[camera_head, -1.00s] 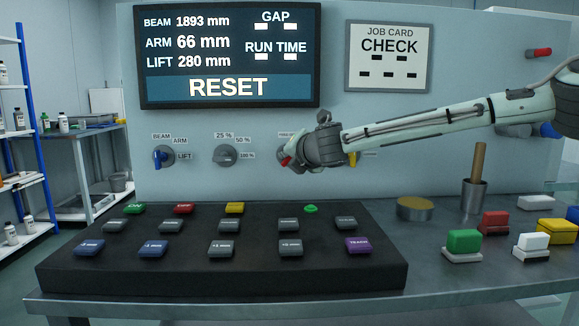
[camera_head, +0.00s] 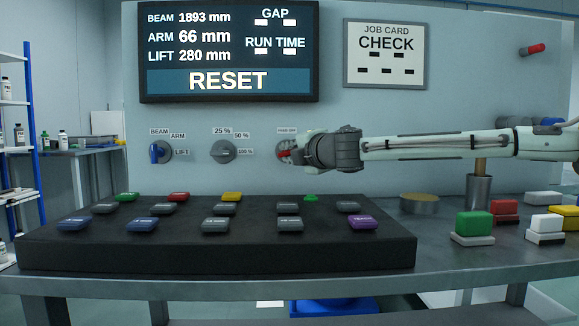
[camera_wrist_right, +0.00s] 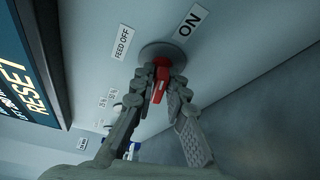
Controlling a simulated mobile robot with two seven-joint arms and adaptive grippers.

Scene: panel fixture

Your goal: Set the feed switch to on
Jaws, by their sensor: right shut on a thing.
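The feed switch is a round grey dial with a red handle on the upright panel. It shows in the head view (camera_head: 284,153) left of my right gripper (camera_head: 299,153), which partly covers it. In the right wrist view the red handle (camera_wrist_right: 161,80) sits between the fingertips of my right gripper (camera_wrist_right: 162,84), which is shut on it. The FEED OFF label (camera_wrist_right: 122,43) and the ON label (camera_wrist_right: 190,22) lie beside the dial. Which label the handle points at I cannot tell. My left gripper is not in view.
A blue-handled switch (camera_head: 160,152) and a grey speed dial (camera_head: 223,151) sit further left on the panel. A black button console (camera_head: 200,250) stands below. A metal cup (camera_head: 479,190) and coloured blocks stand on the right.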

